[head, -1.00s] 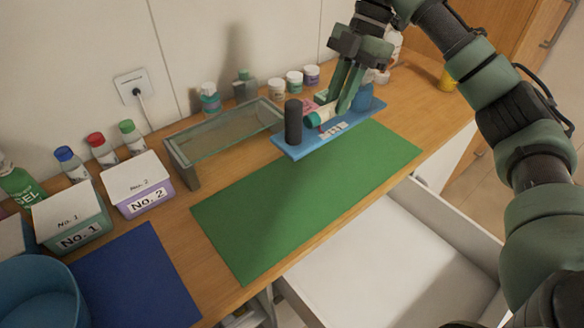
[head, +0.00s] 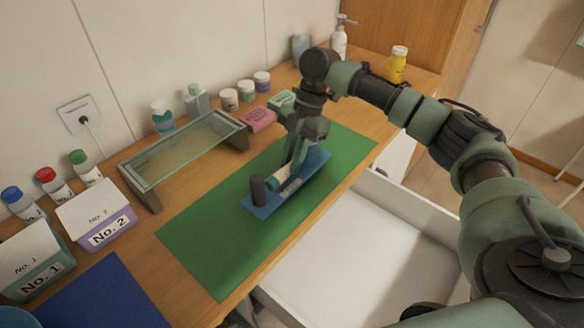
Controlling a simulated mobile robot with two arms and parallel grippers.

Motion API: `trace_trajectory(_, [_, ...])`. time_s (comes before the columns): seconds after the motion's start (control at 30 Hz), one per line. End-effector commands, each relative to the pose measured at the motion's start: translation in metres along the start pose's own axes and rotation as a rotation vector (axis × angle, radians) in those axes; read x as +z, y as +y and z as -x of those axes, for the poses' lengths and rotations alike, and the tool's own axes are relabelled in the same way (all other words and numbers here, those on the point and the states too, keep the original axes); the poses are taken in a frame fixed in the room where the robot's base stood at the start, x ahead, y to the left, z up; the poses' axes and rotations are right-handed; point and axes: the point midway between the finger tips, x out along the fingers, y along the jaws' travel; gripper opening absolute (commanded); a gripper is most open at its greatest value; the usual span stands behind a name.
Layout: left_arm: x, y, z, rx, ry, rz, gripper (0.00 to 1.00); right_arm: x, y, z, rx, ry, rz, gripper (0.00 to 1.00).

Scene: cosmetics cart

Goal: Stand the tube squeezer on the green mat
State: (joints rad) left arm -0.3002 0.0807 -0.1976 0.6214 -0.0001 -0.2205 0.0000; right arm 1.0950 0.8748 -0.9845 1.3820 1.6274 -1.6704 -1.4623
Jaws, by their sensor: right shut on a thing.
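The tube squeezer (head: 262,208) has a flat blue base, a dark upright cylinder at its left end and a pale tube lying along it. It is upright over the middle of the green mat (head: 205,245), its base roughly level. I cannot tell whether the base touches the mat or is slightly above it. My right gripper (head: 293,165) comes down from above and is shut on the tube squeezer, hiding part of its middle and far end. My left gripper is not in view.
A glass-topped shelf (head: 142,170) stands behind the mat, with several jars and a pink box (head: 258,120) beyond. Boxes No. 1 (head: 38,268) and No. 2 (head: 100,222) and a blue mat (head: 95,295) are at left. An open white drawer (head: 345,260) lies in front.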

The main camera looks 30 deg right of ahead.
Motion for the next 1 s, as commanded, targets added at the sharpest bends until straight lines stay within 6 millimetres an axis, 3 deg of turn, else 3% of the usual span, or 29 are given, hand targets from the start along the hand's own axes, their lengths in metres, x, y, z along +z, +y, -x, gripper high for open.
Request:
trace_trajectory(0.2, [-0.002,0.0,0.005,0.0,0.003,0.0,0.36,0.011,-0.001,-0.027,-0.003,0.001,-0.002,0.0])
trace_trajectory(0.57, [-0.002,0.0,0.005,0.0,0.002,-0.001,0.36,0.012,0.0,-0.031,-0.001,0.001,0.0,0.0])
trace_trajectory(0.6, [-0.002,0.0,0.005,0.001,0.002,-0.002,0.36,0.013,-0.001,-0.032,-0.002,0.0,-0.001,0.21])
trace_trajectory(0.67, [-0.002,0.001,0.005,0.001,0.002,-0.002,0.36,0.013,-0.001,-0.032,-0.002,0.0,-0.001,0.38])
trace_trajectory(1.0, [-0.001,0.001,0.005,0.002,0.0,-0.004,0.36,0.012,-0.001,-0.03,-0.001,0.0,-0.001,0.38])
